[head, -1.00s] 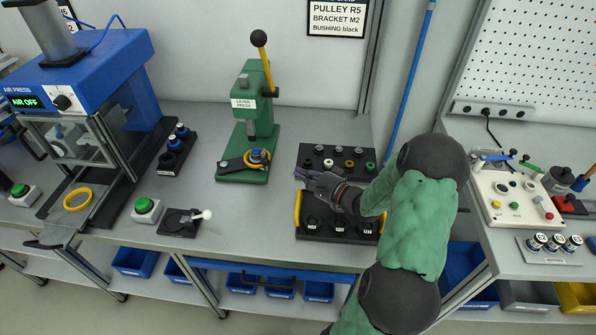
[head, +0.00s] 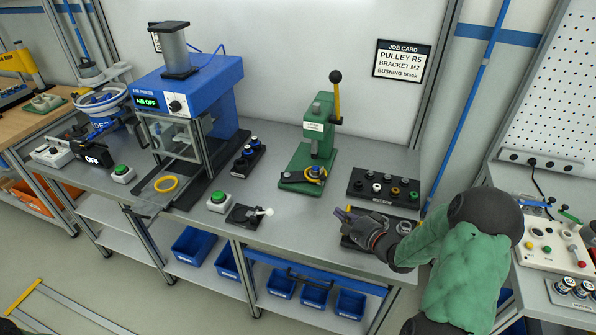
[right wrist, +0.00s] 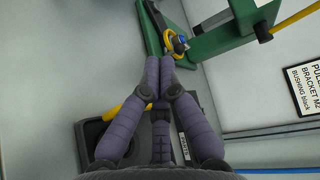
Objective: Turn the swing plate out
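The green lever press (head: 318,140) stands on the bench. A dark swing plate (head: 293,177) lies low across its base. A yellow ring with a blue part (head: 315,173) sits at the plate's right end under the ram. In the right wrist view the plate (right wrist: 157,18) and the ring show at the top, beyond my fingertips. My right gripper (head: 340,211) is in front and to the right of the press, apart from it, over the left end of the front black rack. In the right wrist view its fingers (right wrist: 159,60) are together with nothing visible between them. My left gripper is out of view.
The press lever (head: 336,92) stands upright. A black rack of bushings (head: 383,186) is right of the press. Left are a small black fixture with a white knob (head: 244,214), a green button (head: 219,197) and the blue air press (head: 190,95). Bench between fixture and rack is clear.

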